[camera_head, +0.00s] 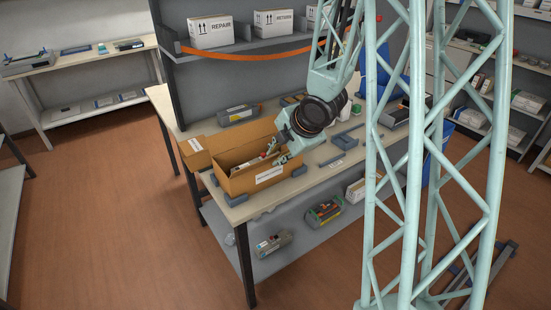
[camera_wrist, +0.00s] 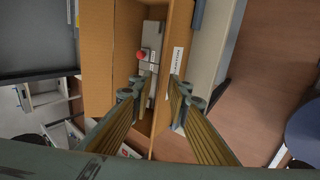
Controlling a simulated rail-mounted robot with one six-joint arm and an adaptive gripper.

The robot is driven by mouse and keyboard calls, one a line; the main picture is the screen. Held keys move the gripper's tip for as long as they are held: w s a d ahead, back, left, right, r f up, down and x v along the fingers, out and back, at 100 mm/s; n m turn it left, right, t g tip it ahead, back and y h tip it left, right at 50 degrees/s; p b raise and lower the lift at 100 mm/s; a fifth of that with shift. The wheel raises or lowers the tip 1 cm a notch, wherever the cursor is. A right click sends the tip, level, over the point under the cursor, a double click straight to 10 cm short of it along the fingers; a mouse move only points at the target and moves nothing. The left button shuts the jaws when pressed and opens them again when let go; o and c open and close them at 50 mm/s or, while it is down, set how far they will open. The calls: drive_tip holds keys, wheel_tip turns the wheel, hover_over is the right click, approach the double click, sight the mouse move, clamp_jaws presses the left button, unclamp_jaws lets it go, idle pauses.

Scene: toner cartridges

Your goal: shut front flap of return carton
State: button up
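The open-topped return carton (camera_head: 236,184) stands on the workbench, its labelled front face toward the bench's near edge. A brown flap (camera_head: 194,152) sticks out at its left end. I cannot tell whether the labelled face is bare wall or a hanging front flap. In the wrist view the carton's labelled side (camera_wrist: 176,75) is on the right and a broad brown panel (camera_wrist: 98,65) on the left. A grey cartridge (camera_wrist: 153,42) with a red knob lies inside. My gripper (camera_wrist: 153,98) is open and empty over the carton; its right finger is close to the labelled side. Contact is unclear.
A grey cartridge (camera_head: 238,115) lies behind the carton. Small grey blocks (camera_head: 238,200) sit along its front. A shelf with white boxes (camera_head: 211,32) rises behind.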

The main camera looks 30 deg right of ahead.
drive_tip(key=shift+w+f, duration=0.2)
drive_tip(key=shift+f, duration=0.05)
drive_tip(key=shift+c, duration=0.3)
clamp_jaws()
drive_tip(key=shift+w+r+p, duration=0.1)
drive_tip(key=shift+r+p, duration=0.05)
drive_tip(key=shift+p, duration=0.5)
